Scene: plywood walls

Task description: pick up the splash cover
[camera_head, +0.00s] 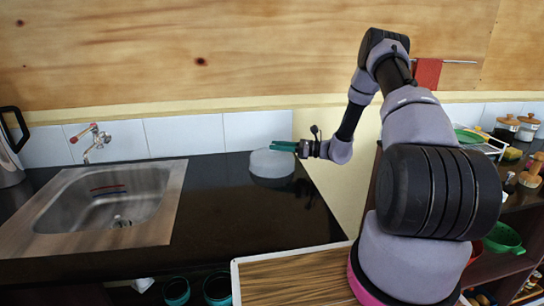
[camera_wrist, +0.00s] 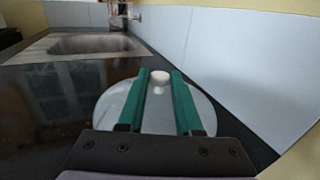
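The splash cover, a pale translucent round dome (camera_head: 270,165), sits on the black counter near the wall, right of the sink. In the wrist view it is a wide clear disc (camera_wrist: 112,108) with a white knob (camera_wrist: 160,77) on top. My gripper (camera_head: 276,146) reaches in from the right at the height of the cover's top. In the wrist view its green fingers (camera_wrist: 160,74) are apart, with the knob showing between the tips. A small gap seems to show on each side, and I cannot tell whether the fingers touch the cover.
A steel sink (camera_head: 108,196) with a tap (camera_head: 92,140) is at the left, and a kettle (camera_head: 8,150) stands at the far left. Tiled wall (camera_head: 258,128) runs close behind the cover. The counter in front is clear. Shelves with jars (camera_head: 506,127) are at the right.

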